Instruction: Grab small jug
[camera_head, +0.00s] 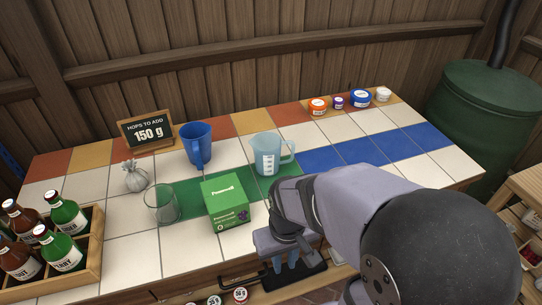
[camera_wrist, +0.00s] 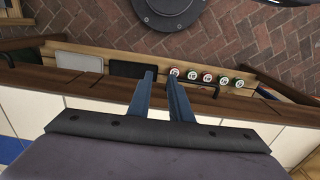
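A pale translucent measuring jug (camera_head: 267,154) with white markings and a handle on its right stands upright on the tiled counter. An opaque blue jug (camera_head: 199,147) stands upright to its left, farther back. The frames do not settle which one is the small jug. My gripper (camera_head: 284,262) is at the counter's front edge, in front of and below both jugs and apart from them, partly hidden by my arm. In the wrist view the two blue fingers (camera_wrist: 162,75) stand apart with nothing between them. No jug shows in the wrist view.
A green box (camera_head: 226,203) and a glass (camera_head: 161,205) stand near the jugs. Small tubs (camera_head: 317,107) stand at the back right. Tiles right of the measuring jug are clear.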

